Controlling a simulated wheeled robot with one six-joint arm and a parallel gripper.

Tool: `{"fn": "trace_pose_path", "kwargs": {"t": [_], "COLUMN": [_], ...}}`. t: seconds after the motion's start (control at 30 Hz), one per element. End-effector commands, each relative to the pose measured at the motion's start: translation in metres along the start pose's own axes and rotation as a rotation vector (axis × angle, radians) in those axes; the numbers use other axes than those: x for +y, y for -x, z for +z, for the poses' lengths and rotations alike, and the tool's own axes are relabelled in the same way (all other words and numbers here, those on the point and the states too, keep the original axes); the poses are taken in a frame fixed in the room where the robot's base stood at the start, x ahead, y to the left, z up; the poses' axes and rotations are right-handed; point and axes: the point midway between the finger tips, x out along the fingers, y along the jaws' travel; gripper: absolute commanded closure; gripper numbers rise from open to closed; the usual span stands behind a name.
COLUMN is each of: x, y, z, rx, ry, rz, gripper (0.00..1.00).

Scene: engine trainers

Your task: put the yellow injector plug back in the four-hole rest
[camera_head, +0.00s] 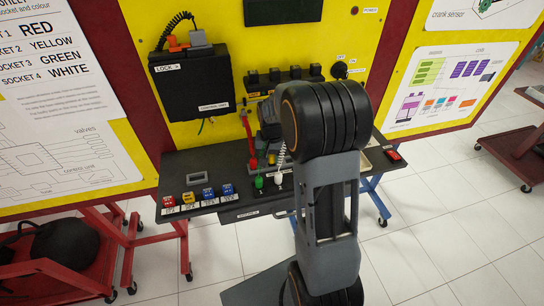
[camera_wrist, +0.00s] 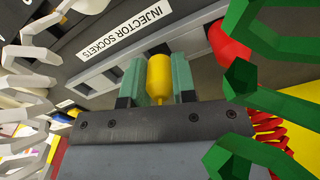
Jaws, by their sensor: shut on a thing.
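In the wrist view, the yellow injector plug (camera_wrist: 158,72) stands between the two teal fingertips of my gripper (camera_wrist: 158,82), which is shut on it. A red plug (camera_wrist: 232,42) is close by on the right, apart from the yellow one. In the head view, my arm hides the gripper's tips and the yellow plug. Red (camera_head: 252,161), green (camera_head: 259,182) and white (camera_head: 279,179) plugs show on the black shelf beside my arm. I cannot make out the four-hole rest or its holes clearly in either view.
Green coiled cord (camera_wrist: 240,80) crosses the right of the wrist view; white coils (camera_wrist: 25,85) hang at the left. A label reading INJECTOR SOCKETS (camera_wrist: 122,30) is on the dark surface. Several coloured blocks (camera_head: 187,198) line the front left of the black shelf (camera_head: 215,165).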

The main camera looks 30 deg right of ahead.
Motion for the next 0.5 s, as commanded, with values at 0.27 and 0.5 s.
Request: {"fn": "trace_pose_path", "kwargs": {"t": [0.27, 0.5], "x": [0.0000, -0.0001], "y": [-0.0050, -0.0085], "z": [0.0001, 0.0001], "rx": [0.000, 0.000], "ry": [0.000, 0.000], "rz": [0.000, 0.000], "gripper": [0.97, 0.97]}}
